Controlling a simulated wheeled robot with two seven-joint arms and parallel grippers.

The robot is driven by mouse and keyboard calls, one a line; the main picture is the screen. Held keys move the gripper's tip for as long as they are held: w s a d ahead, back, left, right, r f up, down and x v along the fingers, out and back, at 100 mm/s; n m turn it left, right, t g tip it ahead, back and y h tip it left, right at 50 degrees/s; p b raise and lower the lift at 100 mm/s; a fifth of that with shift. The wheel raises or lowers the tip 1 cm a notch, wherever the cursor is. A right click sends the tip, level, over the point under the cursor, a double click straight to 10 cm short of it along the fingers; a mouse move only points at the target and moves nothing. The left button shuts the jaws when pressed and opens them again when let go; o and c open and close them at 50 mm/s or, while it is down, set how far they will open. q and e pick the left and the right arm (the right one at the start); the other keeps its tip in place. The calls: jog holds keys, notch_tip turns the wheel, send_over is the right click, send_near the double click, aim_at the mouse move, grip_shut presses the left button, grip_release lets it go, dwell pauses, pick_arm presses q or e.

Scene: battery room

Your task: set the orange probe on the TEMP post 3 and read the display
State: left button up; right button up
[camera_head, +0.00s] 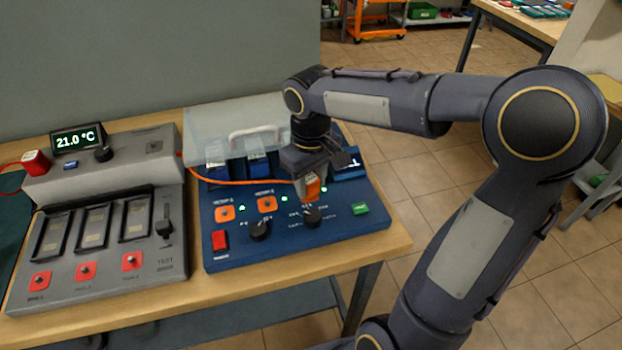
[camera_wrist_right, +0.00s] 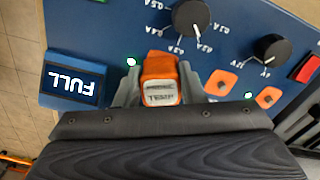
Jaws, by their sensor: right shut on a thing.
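My right gripper (camera_head: 310,170) is shut on the orange probe (camera_head: 313,188) and holds it over the right part of the blue panel (camera_head: 225,255). In the right wrist view the probe (camera_wrist_right: 160,80) sits between the fingers of the gripper (camera_wrist_right: 162,92), with a pale end lettered TEMP. Orange shows just beyond it; I cannot tell whether the probe touches a post. Two orange posts, left (camera_head: 225,213) and middle (camera_head: 267,205), are uncovered; post 3 is hidden or merges with the probe. The lit display (camera_head: 78,140) reads 21.0 °C. My left gripper is out of view.
A grey test unit (camera_head: 95,275) stands left of the blue panel. A clear raised cover (camera_head: 220,125) stands behind the gripper. An orange cable (camera_head: 225,181) crosses the panel. Dark knobs (camera_head: 259,230) stand close in front. A panel screen (camera_wrist_right: 75,84) reads FULL, inverted.

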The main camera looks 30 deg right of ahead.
aim_at(311, 180)
dwell(0.4)
jog(key=shift+f+b, duration=0.4)
jog(key=shift+f, duration=0.3)
dwell(0.3)
jog(key=o, duration=0.8)
jog(key=shift+r, duration=0.15)
notch_tip(311, 180, up, 11)
jog(key=p, duration=0.9)
jog(key=shift+p, duration=0.4)
